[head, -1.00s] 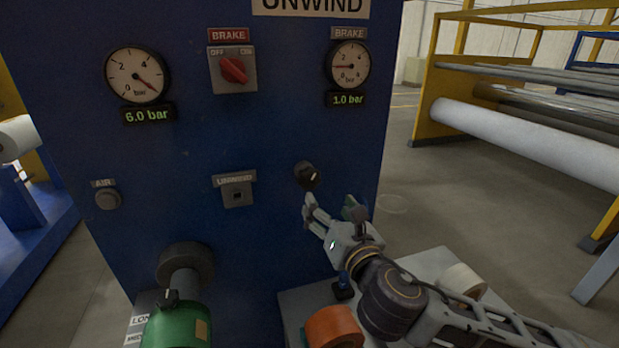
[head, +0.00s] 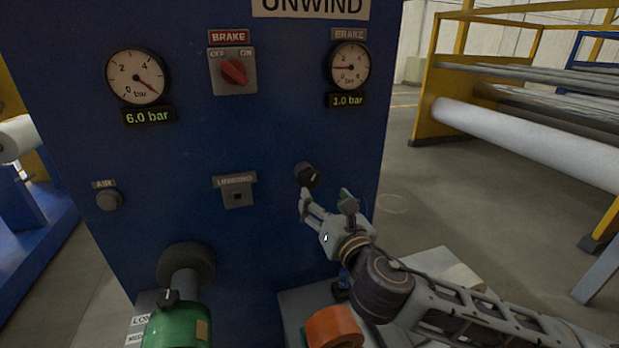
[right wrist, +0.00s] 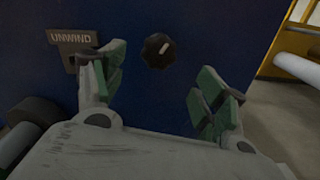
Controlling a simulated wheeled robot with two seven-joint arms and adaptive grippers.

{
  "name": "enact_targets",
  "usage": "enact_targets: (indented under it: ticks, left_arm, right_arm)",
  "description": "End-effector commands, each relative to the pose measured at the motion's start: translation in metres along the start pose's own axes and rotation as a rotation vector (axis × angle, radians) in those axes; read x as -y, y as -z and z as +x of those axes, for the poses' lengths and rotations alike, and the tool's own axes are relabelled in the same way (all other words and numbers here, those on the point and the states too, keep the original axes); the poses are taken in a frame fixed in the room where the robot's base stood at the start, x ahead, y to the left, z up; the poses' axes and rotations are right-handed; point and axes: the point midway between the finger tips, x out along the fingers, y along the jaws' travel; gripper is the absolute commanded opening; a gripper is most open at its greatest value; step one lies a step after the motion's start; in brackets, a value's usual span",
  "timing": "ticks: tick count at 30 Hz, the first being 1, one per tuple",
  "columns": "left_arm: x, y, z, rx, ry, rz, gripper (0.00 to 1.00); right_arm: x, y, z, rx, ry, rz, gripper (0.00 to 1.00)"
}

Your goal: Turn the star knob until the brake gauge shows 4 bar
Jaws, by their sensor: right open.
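The black star knob (head: 306,174) with a pale pointer mark sits on the blue panel below the brake gauge. The brake gauge (head: 349,67) is at the panel's upper right, and its display (head: 348,100) reads 1.0 bar. My right gripper (head: 325,199) is open and empty, just below and in front of the knob. In the right wrist view the knob (right wrist: 158,50) shows beyond and between the spread green-padded fingers (right wrist: 160,90), apart from them. My left gripper is not in view.
A second gauge (head: 137,77) reads 6.0 bar at the upper left. A red brake switch (head: 233,72) is set at the top middle. The UNWIND socket (head: 237,194) lies left of the knob. An orange roll (head: 333,327) stands below my right arm.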

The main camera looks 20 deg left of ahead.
Motion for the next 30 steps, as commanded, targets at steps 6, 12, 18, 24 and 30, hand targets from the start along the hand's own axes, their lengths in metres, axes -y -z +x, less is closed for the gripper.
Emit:
enact_targets:
  ticks: [6,12,18,24,30]
  left_arm:
    - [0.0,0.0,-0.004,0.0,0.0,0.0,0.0]
    - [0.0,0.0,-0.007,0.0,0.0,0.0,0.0]
    - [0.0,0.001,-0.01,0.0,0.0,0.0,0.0]
    - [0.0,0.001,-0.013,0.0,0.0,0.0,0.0]
    - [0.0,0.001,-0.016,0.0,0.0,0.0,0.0]
  right_arm:
    - [0.0,-0.001,0.021,0.0,0.0,0.0,0.72]
    - [0.0,0.0,0.039,-0.001,0.0,0.001,0.72]
    - [0.0,-0.001,0.057,-0.001,0.0,0.0,0.72]
    - [0.0,-0.001,0.075,0.0,0.0,-0.001,0.72]
    - [0.0,0.0,0.092,-0.001,0.001,0.0,0.72]
